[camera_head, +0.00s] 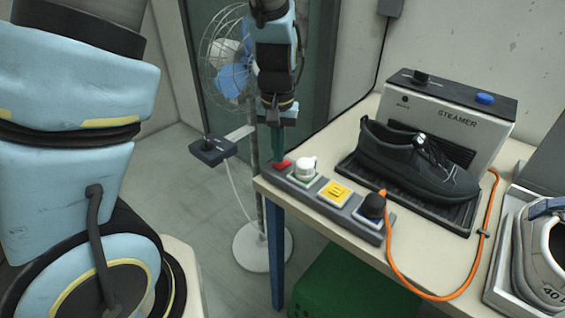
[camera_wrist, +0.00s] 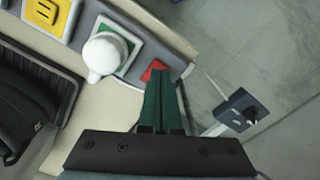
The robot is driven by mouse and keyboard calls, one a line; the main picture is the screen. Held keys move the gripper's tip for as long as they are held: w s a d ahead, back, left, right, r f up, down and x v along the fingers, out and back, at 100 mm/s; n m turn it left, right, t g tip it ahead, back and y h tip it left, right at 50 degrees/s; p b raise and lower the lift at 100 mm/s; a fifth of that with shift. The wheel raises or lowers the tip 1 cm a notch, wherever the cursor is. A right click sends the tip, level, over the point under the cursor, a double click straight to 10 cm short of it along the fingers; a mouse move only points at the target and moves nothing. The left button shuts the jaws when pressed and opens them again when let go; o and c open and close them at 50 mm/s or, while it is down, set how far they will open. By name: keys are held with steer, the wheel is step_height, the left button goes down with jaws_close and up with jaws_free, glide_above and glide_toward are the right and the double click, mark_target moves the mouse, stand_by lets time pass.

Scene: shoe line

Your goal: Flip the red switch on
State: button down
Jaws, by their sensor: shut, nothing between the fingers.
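The red switch (camera_head: 282,164) sits at the left end of the grey control strip (camera_head: 358,229) along the table's front edge. In the wrist view the red switch (camera_wrist: 153,69) shows just past my fingertips and is partly covered by them. My gripper (camera_head: 276,145) points down at the switch, and its green fingers are shut with nothing between them. In the wrist view my gripper (camera_wrist: 161,75) has its tips at or very near the switch; I cannot tell whether they touch. Which way the switch is set cannot be seen.
Beside the switch are a white knob (camera_head: 305,168), a yellow button (camera_head: 336,192) and a dark blue knob (camera_head: 374,206). A black shoe (camera_head: 410,160) stands before the steamer (camera_head: 470,120). A fan (camera_head: 228,55) and its control box (camera_head: 212,150) stand left of the table (camera_head: 440,262).

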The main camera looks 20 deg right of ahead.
mark_target(278, 165)
steer(key=shift+f+b, duration=0.6)
steer(key=shift+f, duration=0.25)
stand_by(0.3)
steer(key=shift+r, duration=0.1)
step_height(278, 165, up, 7)
steer(key=p, duration=0.6)
steer(key=shift+p, duration=0.3)
steer(key=a+r+n, duration=0.2)
steer(key=a+r, duration=0.1)
steer(key=a, duration=0.9)
steer(key=w+a+r+n+t, duration=0.1)
steer(key=a+r+n, duration=0.2)
steer(key=a, duration=1)
steer(key=shift+a+r+t, duration=0.2)
steer(key=shift+r+t, duration=0.1)
steer(key=shift+r, duration=0.05)
steer(key=c, duration=1.5)
jaws_free()
steer(key=shift+w, duration=0.15)
